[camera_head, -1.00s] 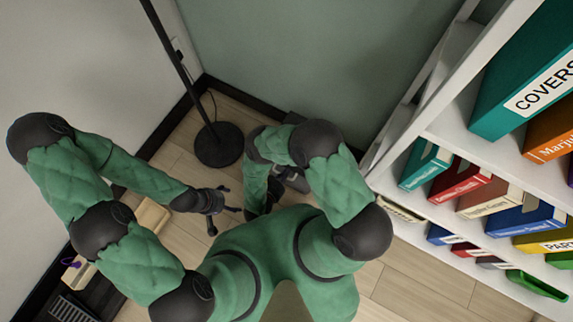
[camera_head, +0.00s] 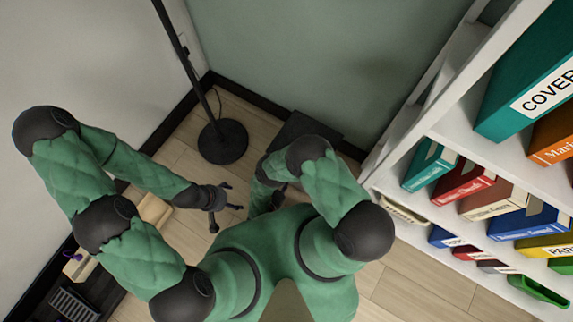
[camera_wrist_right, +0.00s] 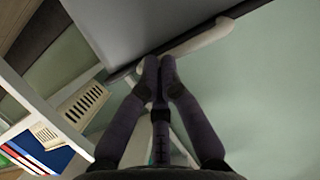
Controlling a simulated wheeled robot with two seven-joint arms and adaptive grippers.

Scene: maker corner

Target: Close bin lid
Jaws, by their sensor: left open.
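A dark flat panel (camera_head: 308,128), which looks like the bin's lid, shows in the head view near the wall corner, beyond my right arm. The bin's body is mostly hidden by that arm. In the right wrist view a grey panel (camera_wrist_right: 145,25) with a dark edge fills the top; I cannot tell surely whether it is the lid. My right gripper (camera_wrist_right: 160,62) has its fingertips together just below that edge, holding nothing visible; contact is unclear. In the head view the right gripper is mostly hidden. My left gripper (camera_head: 228,204) is open and empty above the floor.
A floor lamp base (camera_head: 222,141) stands left of the dark panel. A white shelf (camera_head: 440,140) with binders is close on the right. A tan box (camera_head: 155,211) and a dark slotted thing (camera_head: 75,304) are at the left wall. A pale bar (camera_wrist_right: 190,42) crosses beside the grey panel.

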